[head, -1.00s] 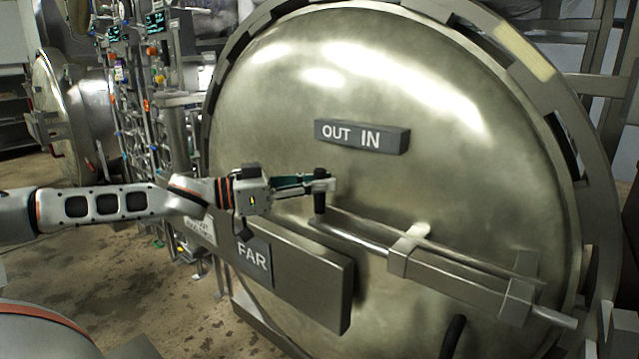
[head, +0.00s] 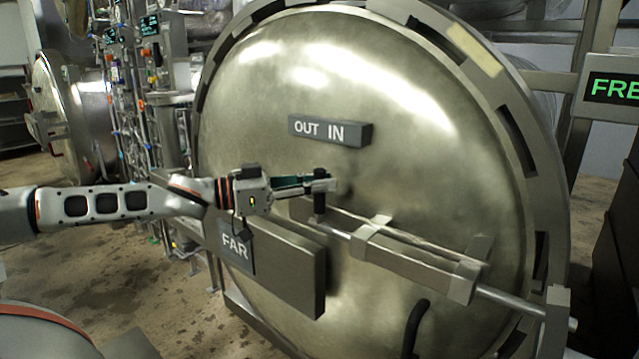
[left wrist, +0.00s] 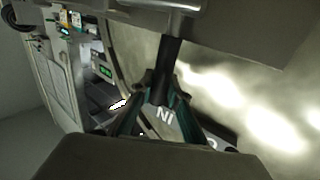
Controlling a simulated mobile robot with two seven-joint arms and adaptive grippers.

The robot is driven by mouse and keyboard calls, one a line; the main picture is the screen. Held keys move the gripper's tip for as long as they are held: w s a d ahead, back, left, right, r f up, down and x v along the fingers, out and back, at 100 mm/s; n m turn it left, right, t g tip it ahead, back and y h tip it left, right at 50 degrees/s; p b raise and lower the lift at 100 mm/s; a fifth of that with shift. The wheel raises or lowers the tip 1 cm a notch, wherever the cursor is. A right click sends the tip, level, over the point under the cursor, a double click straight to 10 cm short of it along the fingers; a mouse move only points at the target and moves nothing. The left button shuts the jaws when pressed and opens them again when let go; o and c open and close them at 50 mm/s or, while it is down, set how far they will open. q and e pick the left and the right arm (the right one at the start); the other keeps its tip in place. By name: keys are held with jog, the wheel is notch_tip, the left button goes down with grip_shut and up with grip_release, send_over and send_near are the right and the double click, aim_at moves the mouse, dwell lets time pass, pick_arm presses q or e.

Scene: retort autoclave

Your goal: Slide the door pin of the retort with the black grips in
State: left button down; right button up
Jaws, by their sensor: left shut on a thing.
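The retort door (head: 400,130) is a large round metal disc filling the head view, with an OUT IN sign (head: 330,131) on it. The door pin (head: 510,303) is a steel rod lying across the door through a guide block (head: 410,258). Its right end passes through a bracket (head: 557,308) at the door's rim. An upright black grip (head: 320,205) stands at the pin's left end. My left gripper (head: 328,184) is shut on this grip; the left wrist view shows its fingers (left wrist: 160,90) on either side of the grip (left wrist: 170,60). My right gripper is not in view.
A grey box with a FAR sign (head: 236,249) juts from the door just below my left gripper. A curved black handle (head: 415,328) sits lower on the door. A green-lettered sign (head: 615,88) is at the right. Another round door (head: 60,110) and piping stand behind left.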

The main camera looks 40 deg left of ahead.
pick_arm(q)
jog(key=shift+s+d+f, duration=0.1)
jog(key=shift+d, duration=0.1)
jog(key=c, duration=2)
grip_release()
jog(key=shift+c, duration=0.2)
jog(key=shift+o, duration=0.6)
jog(key=shift+d, duration=0.2)
jog(key=shift+a, duration=0.15)
notch_tip(320, 180, up, 10)
jog(key=shift+r, duration=0.1)
